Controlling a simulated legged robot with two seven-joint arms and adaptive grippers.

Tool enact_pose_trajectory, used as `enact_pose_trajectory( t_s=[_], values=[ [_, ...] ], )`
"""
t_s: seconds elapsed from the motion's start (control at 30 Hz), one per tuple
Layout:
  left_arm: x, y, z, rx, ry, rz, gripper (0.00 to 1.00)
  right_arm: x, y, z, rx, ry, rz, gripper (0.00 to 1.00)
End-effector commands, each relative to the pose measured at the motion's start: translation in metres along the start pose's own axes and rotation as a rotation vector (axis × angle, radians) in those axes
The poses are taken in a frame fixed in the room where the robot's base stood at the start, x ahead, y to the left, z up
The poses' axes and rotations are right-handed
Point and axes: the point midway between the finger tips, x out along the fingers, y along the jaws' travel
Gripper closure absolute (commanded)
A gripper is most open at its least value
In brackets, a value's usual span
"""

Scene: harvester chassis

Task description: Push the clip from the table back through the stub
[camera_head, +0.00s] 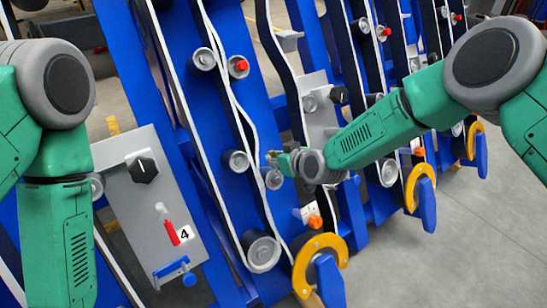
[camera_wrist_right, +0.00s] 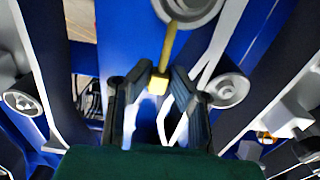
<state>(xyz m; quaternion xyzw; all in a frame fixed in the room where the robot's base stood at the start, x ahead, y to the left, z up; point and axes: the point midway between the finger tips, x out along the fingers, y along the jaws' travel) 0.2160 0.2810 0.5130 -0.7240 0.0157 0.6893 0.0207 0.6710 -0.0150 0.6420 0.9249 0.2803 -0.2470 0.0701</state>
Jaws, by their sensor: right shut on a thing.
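The clip (camera_wrist_right: 163,65) is a thin yellow rod with a square yellow end. It shows in the right wrist view at upper centre. My right gripper (camera_wrist_right: 158,86) is shut on its square end, with one dark finger on each side. The rod reaches up to the round grey stub (camera_wrist_right: 187,9), which is cut off by the top edge. I cannot tell whether the rod passes into the stub. In the head view my right gripper (camera_head: 280,160) is at a grey stub (camera_head: 273,179) on the blue frame, and the clip is too small to make out. My left gripper is out of view.
A grey panel (camera_head: 130,200) marked 4 with a black knob and red handle stands at left. Other grey stubs (camera_head: 236,161) and red-tipped ones (camera_head: 240,66) line the blue beams. Yellow curved parts (camera_head: 321,243) sit at lower right. Floor at bottom right is clear.

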Motion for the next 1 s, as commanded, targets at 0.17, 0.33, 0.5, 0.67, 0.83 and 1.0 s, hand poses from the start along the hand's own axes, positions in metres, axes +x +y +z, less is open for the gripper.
enact_pose_trajectory(
  t_s=[0.17, 0.33, 0.5, 0.67, 0.83, 1.0],
  values=[
    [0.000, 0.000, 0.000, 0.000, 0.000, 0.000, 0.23, 0.001, -0.001, 0.000, -0.002, -0.001, 0.001, 1.00],
    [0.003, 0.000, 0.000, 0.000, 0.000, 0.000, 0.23, 0.001, -0.002, 0.006, -0.003, -0.001, 0.001, 1.00],
    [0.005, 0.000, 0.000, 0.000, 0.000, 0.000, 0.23, 0.001, -0.001, 0.014, -0.003, -0.001, 0.001, 1.00],
    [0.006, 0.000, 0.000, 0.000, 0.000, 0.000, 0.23, 0.000, 0.000, 0.019, -0.002, -0.001, 0.001, 1.00],
    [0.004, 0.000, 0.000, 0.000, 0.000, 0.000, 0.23, 0.000, 0.001, 0.016, -0.002, -0.004, 0.002, 1.00],
    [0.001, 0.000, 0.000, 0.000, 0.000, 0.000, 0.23, 0.000, 0.002, 0.006, -0.003, -0.001, 0.004, 1.00]
  ],
)
